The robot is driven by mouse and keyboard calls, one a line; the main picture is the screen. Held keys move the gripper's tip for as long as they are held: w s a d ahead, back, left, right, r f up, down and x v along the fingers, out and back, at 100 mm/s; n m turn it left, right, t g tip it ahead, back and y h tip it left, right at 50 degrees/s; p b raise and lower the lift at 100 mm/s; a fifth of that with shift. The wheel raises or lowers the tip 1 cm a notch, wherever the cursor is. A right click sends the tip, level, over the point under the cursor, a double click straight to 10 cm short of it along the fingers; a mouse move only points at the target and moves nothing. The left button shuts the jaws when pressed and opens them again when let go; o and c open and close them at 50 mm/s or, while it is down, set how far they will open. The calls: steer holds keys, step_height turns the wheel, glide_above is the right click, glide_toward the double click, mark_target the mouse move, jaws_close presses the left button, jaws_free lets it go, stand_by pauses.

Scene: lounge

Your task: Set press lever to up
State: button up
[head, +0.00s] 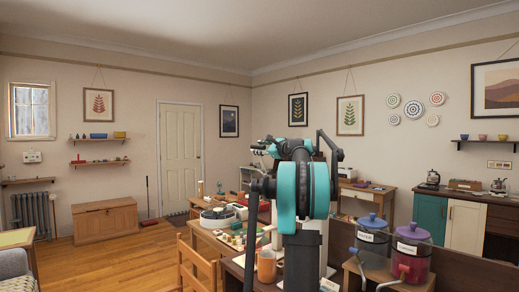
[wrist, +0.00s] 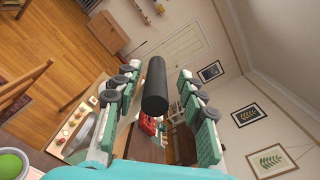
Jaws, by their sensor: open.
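In the wrist view, a thick dark cylinder (wrist: 156,85) like a lever handle stands between the two finger rows of my gripper (wrist: 157,100). One blunt end faces the camera. The fingers are open, with a gap on each side of the cylinder. The press body and the lever's pivot cannot be made out, so I cannot tell the lever's position. In the head view, my gripper (head: 264,147) is small and partly hidden by my teal and black arm, pointing away to the left. The cylinder cannot be picked out there.
An orange mug (head: 266,266) stands close by my arm, left of it. Two lidded jars, blue-topped (head: 372,240) and purple-topped (head: 411,259), stand at the right front. A wooden chair (head: 197,267) and a cluttered table lie left. The wooden floor (head: 120,262) further left is clear.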

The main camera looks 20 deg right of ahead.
steer(key=v, duration=1.2)
steer(key=s+a+f+n+g, duration=0.3)
steer(key=s+a+f+n, duration=0.1)
steer(key=a+f, duration=0.5)
steer(key=s+a+f+n+g, duration=0.2)
steer(key=s+a+f+n, duration=0.2)
steer(key=a+f, duration=0.55)
steer(key=s+a+f+n+g, duration=0.35)
steer(key=a+f, duration=0.35)
steer(key=f, duration=0.4)
steer(key=s+a+f+n+g+h, duration=0.2)
steer(key=s+f+n, duration=0.4)
steer(key=s+f, duration=0.7)
steer(key=s+a+f+n+g+h, duration=0.1)
steer(key=s+f+n+h, duration=0.3)
steer(key=s+f, duration=1)
steer(key=shift+s+a+f+n+g, duration=0.15)
steer(key=shift+s+a+n+g, duration=0.25)
steer(key=shift+s+n+g, duration=0.45)
